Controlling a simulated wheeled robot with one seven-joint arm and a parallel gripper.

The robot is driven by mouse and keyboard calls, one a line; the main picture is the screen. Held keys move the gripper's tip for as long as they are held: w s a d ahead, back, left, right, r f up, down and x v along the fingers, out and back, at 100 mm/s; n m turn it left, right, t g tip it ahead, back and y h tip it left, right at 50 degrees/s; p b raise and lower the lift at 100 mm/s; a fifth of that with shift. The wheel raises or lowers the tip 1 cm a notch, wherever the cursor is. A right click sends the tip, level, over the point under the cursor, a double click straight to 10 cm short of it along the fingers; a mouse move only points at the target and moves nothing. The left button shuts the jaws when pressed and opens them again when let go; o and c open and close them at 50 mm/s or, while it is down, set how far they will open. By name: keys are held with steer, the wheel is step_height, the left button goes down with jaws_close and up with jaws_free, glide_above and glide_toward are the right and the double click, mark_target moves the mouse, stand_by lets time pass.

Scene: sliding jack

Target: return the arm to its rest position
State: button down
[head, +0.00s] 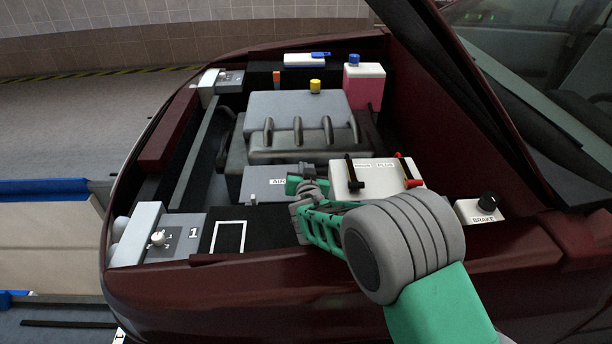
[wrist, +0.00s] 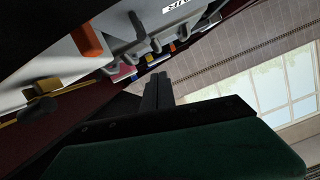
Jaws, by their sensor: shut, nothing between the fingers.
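My arm reaches from the lower right of the head view over the front edge of an open engine bay. My gripper (head: 306,186) is above the bay, between the box labelled AIR (head: 262,190) and the white battery (head: 345,178). In the wrist view my gripper (wrist: 158,90) shows as dark fingers closed together, with nothing between them. The battery has a black and a red terminal clamp on top. Whether the gripper touches the AIR box or the battery cannot be told.
The engine cover (head: 297,108) lies behind the gripper. A pink bottle (head: 366,92) stands at the back. A grey unit marked 1 (head: 178,240) is at front left, and a BRAKE box (head: 479,211) at right. The dark red body rim (head: 230,290) runs under my arm.

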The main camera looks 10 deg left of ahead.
steer(key=w+r+v, duration=0.1)
steer(key=r+v, duration=0.1)
steer(key=v, duration=0.9)
steer(key=s+d+r+m+g+h+p, duration=0.1)
steer(key=s+d+r+g+h+p, duration=0.15)
steer(key=d, duration=0.55)
steer(key=s+d+r+m+g+h+p, duration=0.1)
steer(key=s+d+r+g+p, duration=0.15)
steer(key=d, duration=0.55)
steer(key=s+d+r+g+p, duration=0.1)
steer(key=s+d+g, duration=0.1)
steer(key=s, duration=0.4)
steer(key=s+d+r+n+g+p, duration=0.1)
steer(key=s+d+g+p, duration=0.1)
steer(key=s, duration=0.5)
steer(key=s+d+r+g+p, duration=0.1)
steer(key=s+d+r+g, duration=0.1)
steer(key=s+d, duration=0.2)
steer(key=s, duration=0.3)
steer(key=shift+d+n+p, duration=0.3)
steer(key=shift+d+n, duration=0.05)
steer(key=shift+n, duration=0.05)
steer(key=shift+s+r+h, duration=0.1)
steer(key=shift+h, duration=0.15)
